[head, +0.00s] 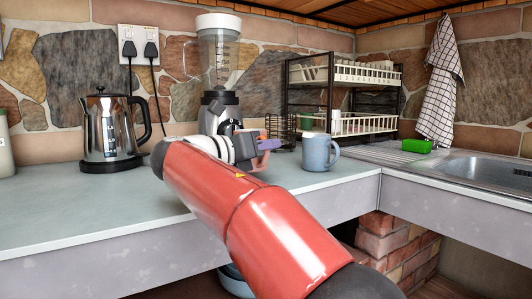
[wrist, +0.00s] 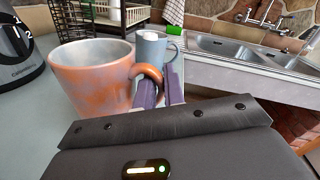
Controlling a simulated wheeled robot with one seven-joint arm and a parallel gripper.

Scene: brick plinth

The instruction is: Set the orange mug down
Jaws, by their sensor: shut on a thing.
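The orange mug (wrist: 92,82), mottled orange with a pale grey inside, fills the left of the wrist view. It is upright and looks empty. My gripper (wrist: 160,90) has its purple fingers closed on the mug's handle, at the mug's right side. The mug's base is hidden behind the gripper body, so I cannot tell whether it touches the counter. In the head view my gripper (head: 266,144) is over the grey counter (head: 80,205), and my red arm hides nearly all of the mug.
A blue-grey mug (head: 319,152) stands close by on the right. A blender (head: 218,80) and a dish rack (head: 345,92) are behind. A kettle (head: 108,128) stands at left and a sink (head: 480,168) lies at right. The left front counter is clear.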

